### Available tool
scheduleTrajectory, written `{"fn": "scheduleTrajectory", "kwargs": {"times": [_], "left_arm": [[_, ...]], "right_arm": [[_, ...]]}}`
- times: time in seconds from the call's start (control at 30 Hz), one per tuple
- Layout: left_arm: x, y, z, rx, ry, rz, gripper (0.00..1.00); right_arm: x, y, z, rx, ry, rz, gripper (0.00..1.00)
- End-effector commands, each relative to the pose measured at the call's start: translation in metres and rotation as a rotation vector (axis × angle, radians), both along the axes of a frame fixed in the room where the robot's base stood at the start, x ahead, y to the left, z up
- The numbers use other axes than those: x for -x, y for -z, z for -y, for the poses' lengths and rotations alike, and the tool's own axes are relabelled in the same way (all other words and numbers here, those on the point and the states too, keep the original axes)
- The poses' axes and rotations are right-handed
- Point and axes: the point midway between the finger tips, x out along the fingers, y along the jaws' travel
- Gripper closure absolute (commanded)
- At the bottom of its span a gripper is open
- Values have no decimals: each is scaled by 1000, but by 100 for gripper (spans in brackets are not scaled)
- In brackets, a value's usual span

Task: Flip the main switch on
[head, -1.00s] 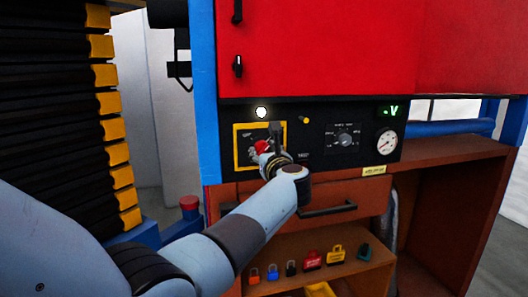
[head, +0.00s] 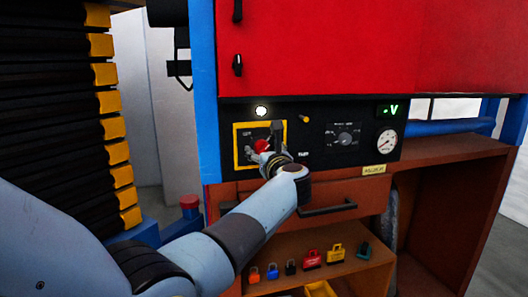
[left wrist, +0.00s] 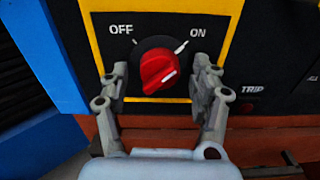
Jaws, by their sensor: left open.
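The main switch is a red rotary knob (left wrist: 158,71) on a black plate with a yellow border (left wrist: 92,40), marked OFF at upper left and ON at upper right. In the head view its red knob (head: 262,146) is partly hidden by my gripper. A white line on the knob slants up to the right, and its exact setting is hard to tell. My left gripper (left wrist: 161,75) is open, one finger on each side of the knob; I cannot tell whether they touch it. It also shows at the panel in the head view (head: 271,148). My right gripper is out of view.
A lit white lamp (head: 261,111), yellow button (head: 304,119), selector dial (head: 345,139) and gauge (head: 387,141) share the black panel. A red cabinet (head: 320,50) is above. A brown drawer (head: 365,193) with a protruding handle and a shelf of coloured padlocks are below.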

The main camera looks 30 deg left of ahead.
Motion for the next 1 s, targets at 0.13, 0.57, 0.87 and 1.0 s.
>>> {"fn": "scheduleTrajectory", "kwargs": {"times": [0.13,0.57,0.87,1.0], "left_arm": [[6,1,8,1,1,0,36],[47,1,55,2,0,-1,36],[49,0,57,0,0,0,36],[48,0,57,0,0,0,36]], "right_arm": [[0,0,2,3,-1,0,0],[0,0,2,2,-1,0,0],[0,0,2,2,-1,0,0],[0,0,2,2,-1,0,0]]}}
